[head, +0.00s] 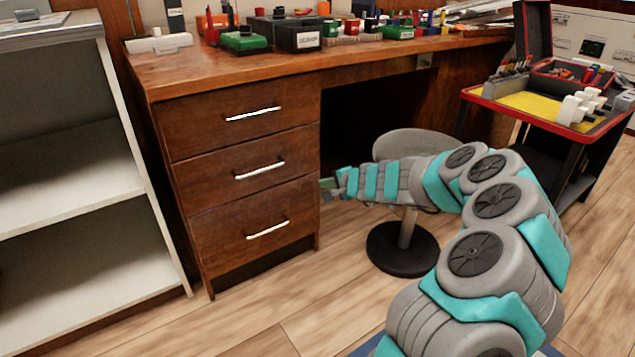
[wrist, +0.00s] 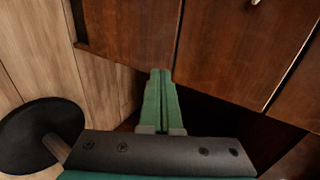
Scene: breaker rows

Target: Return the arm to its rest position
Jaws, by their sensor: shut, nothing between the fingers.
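My gripper (head: 328,184) is at the end of my stretched-out arm, close to the right edge of the desk's drawer block. In the wrist view, my gripper (wrist: 160,78) shows two green fingers lying together, shut and empty. Its tips point toward the dark wooden drawer fronts (wrist: 225,40). I cannot tell whether the tips touch the wood. My grey and teal arm reaches from the lower right of the head view toward the left, in front of the round stool.
The wooden desk (head: 240,69) has three closed drawers and a cluttered top. A stool (head: 402,250) stands behind my arm. A grey shelf (head: 60,170) is at left. A red-edged cart (head: 520,112) is at right. Bare floor (head: 290,320) lies in front of the drawers.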

